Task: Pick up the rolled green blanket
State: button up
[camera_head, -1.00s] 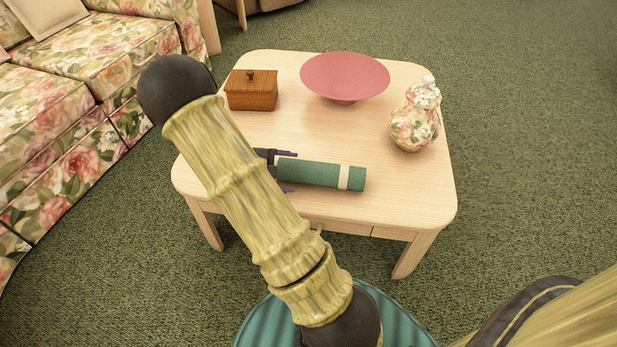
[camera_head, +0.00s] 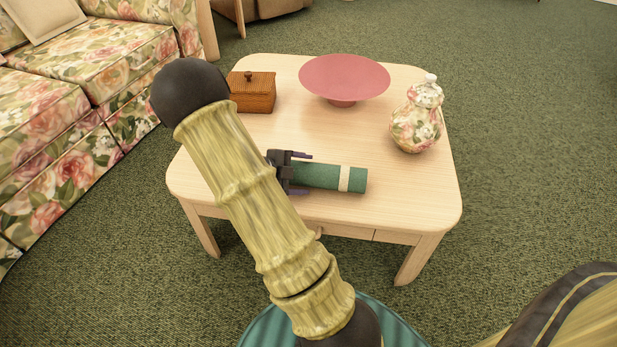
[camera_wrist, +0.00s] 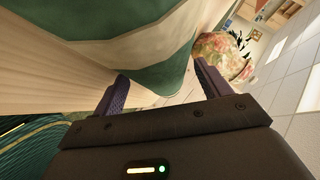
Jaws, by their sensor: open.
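The rolled green blanket (camera_head: 328,177) lies on the wooden table, with a cream band near its right end. My gripper (camera_head: 304,174) is at the blanket's left end, its two fingers open, one on the far side and one on the near side of the roll. In the wrist view my gripper's fingers (camera_wrist: 161,88) are spread apart, with the green blanket (camera_wrist: 125,70) and its pale band filling the space ahead of them. The blanket's left end is hidden behind my gripper. I cannot tell whether the fingers touch it.
On the table (camera_head: 400,195) stand a pink bowl (camera_head: 344,77), a lidded wooden box (camera_head: 252,92) and a floral jar (camera_head: 417,116); the jar also shows in the wrist view (camera_wrist: 222,52). A floral sofa (camera_head: 95,90) is at the left. The table's right front is clear.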

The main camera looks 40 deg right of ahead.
aim_at(301, 172)
jog(key=shift+a, duration=0.1)
dwell(0.3)
jog(key=c, duration=0.9)
jog(key=shift+r, duration=0.1)
jog(key=shift+c, duration=0.2)
notch_tip(301, 172, up, 10)
jog(key=p, duration=0.6)
